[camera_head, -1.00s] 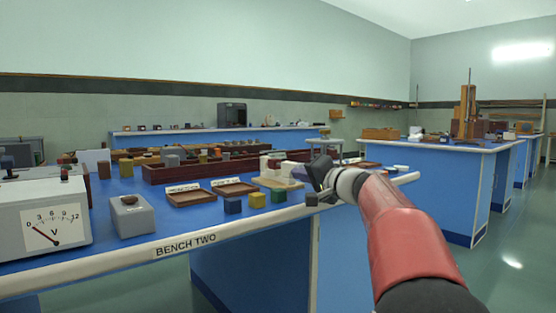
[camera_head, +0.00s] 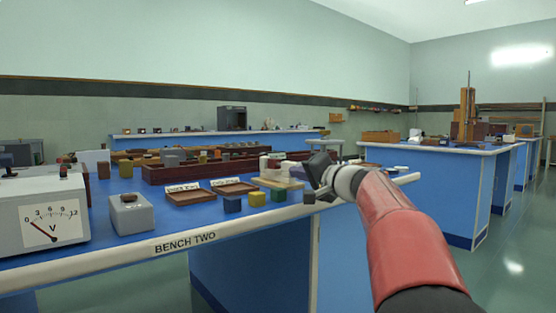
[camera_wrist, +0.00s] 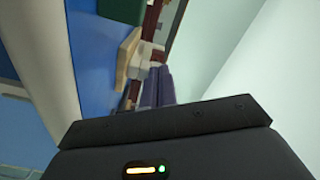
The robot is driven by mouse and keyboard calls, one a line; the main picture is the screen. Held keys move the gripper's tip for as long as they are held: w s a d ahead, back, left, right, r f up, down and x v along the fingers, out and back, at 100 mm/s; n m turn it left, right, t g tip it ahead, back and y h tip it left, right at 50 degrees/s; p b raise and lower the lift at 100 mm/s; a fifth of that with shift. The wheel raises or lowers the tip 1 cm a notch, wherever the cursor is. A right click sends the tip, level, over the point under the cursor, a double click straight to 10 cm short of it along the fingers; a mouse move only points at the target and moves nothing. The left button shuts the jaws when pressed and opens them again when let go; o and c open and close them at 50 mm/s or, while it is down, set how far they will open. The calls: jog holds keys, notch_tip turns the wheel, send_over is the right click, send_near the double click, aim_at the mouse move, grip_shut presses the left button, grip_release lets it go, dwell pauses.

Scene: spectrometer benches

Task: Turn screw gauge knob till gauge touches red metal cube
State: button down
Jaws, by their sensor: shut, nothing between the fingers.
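The likely screw gauge (camera_head: 275,182) is a pale wooden base with small white parts, near the front edge of the bench. A small reddish part shows behind it, but I cannot tell whether it is the red metal cube. In the wrist view the pale base (camera_wrist: 127,52) shows beside the purple-grey fingers. My gripper (camera_head: 294,171) is shut and empty, with its fingers at the right end of the gauge. It also shows in the wrist view (camera_wrist: 157,80). The fingers and dark palm hide that end, so I cannot tell whether they touch the knob.
Blue (camera_head: 232,204), yellow (camera_head: 256,199) and green (camera_head: 279,195) blocks lie along the front edge. Two shallow brown trays (camera_head: 233,188), a grey box (camera_head: 131,214) and a voltmeter (camera_head: 45,215) stand further left. A long dark-red rack (camera_head: 200,170) lies behind.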

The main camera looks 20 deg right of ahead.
jog(key=v, duration=0.6)
jog(key=shift+a, duration=0.1)
jog(key=w+f+n, duration=0.1)
jog(key=n, duration=0.1)
jog(key=w+f+n+p, duration=0.1)
jog(key=w+n, duration=0.1)
jog(key=w+d+f+n+p, duration=0.1)
jog(key=w+n, duration=0.1)
jog(key=shift+w+d, duration=0.1)
jog(key=shift+x, duration=0.75)
jog(key=shift+r, duration=0.1)
jog(key=shift+d+r, duration=0.1)
jog(key=shift+r, duration=0.2)
dwell(0.7)
